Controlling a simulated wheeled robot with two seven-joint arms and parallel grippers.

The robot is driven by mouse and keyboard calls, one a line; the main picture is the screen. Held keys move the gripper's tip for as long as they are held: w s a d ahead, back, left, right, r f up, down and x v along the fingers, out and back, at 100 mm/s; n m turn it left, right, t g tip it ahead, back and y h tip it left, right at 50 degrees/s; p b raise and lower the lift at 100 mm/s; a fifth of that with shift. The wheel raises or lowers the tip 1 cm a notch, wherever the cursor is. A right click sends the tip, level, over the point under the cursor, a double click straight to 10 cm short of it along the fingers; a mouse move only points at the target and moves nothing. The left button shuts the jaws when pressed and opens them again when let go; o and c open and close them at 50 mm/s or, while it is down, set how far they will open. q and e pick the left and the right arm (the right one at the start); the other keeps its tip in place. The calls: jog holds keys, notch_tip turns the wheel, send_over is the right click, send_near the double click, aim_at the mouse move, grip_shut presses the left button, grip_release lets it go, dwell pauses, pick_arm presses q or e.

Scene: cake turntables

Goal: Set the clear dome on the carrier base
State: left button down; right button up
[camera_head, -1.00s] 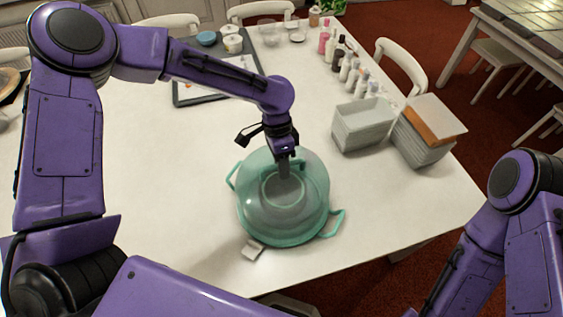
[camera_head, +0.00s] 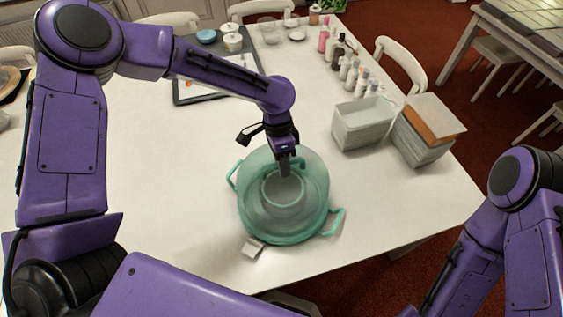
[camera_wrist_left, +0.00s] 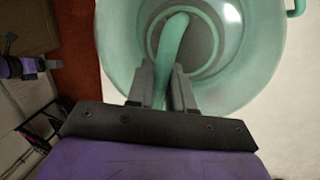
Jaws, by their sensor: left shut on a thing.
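The clear dome (camera_head: 310,180), tinted green, sits over the teal carrier base (camera_head: 331,222) on the white table. The base's handles stick out on either side of the dome. My left gripper (camera_head: 284,172) is above the dome, shut on its top handle. In the left wrist view the fingers (camera_wrist_left: 167,85) close on the green curved handle, and the dome (camera_wrist_left: 262,72) spreads out below. I cannot tell whether the dome's rim is fully seated all round.
A small pale block (camera_head: 253,248) lies just in front of the base. A grey bin (camera_head: 362,124) and a stack of boxes (camera_head: 424,130) stand to the right, with a row of bottles (camera_head: 352,72) behind. A dark tray (camera_head: 190,92) lies at the back.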

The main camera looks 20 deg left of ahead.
pick_arm(q)
jog(key=shift+f, duration=0.55)
jog(key=c, duration=1.3)
grip_release()
jog(key=p+v, duration=0.2)
jog(key=v, duration=0.1)
jog(key=shift+p, duration=0.3)
jog(key=shift+p+v, duration=0.85)
jog(key=shift+v, duration=0.55)
jog(key=shift+r, duration=0.3)
jog(key=shift+v, duration=2.3)
jog(key=shift+a, duration=0.1)
